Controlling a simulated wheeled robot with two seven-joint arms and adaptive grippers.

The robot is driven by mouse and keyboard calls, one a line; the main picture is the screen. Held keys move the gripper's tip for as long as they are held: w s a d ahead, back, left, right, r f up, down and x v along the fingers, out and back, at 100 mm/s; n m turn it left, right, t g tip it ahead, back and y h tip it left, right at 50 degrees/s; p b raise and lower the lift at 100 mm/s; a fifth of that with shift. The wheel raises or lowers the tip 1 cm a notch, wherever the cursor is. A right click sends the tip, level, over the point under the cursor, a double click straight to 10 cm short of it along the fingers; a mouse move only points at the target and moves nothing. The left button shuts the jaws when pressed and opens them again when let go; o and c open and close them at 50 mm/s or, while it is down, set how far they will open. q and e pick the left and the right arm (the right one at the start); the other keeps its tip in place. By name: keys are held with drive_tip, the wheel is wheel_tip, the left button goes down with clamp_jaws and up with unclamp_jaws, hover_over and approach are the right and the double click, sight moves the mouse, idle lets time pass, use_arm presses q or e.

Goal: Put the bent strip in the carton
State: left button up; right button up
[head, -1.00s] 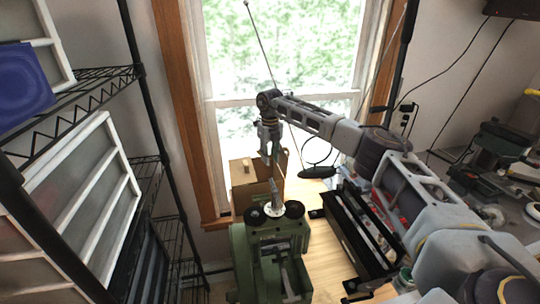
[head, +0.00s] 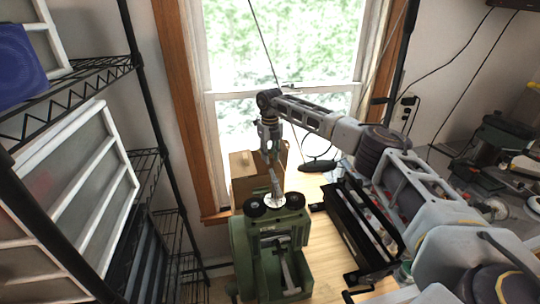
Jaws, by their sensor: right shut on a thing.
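My right gripper (head: 271,160) points down near the middle of the picture, in front of the window. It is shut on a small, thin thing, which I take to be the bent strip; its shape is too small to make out. The brown carton (head: 243,186) stands on the wooden bench behind the green machine. The gripper shows in front of the carton's right part and hides some of it. I cannot tell whether the strip is over the carton's opening. My left gripper is not in view.
A green machine (head: 240,249) with black knobs and an upright metal post stands in front of the carton. A black tray (head: 352,233) of small items lies to the right, beneath my right arm. A wire shelf with framed panels (head: 75,190) stands at the left.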

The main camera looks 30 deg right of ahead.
drive_tip(key=o, duration=1.1)
drive_tip(key=shift+r, duration=0.15)
drive_tip(key=shift+r, duration=5.85)
drive_tip(key=shift+s+f, duration=0.1)
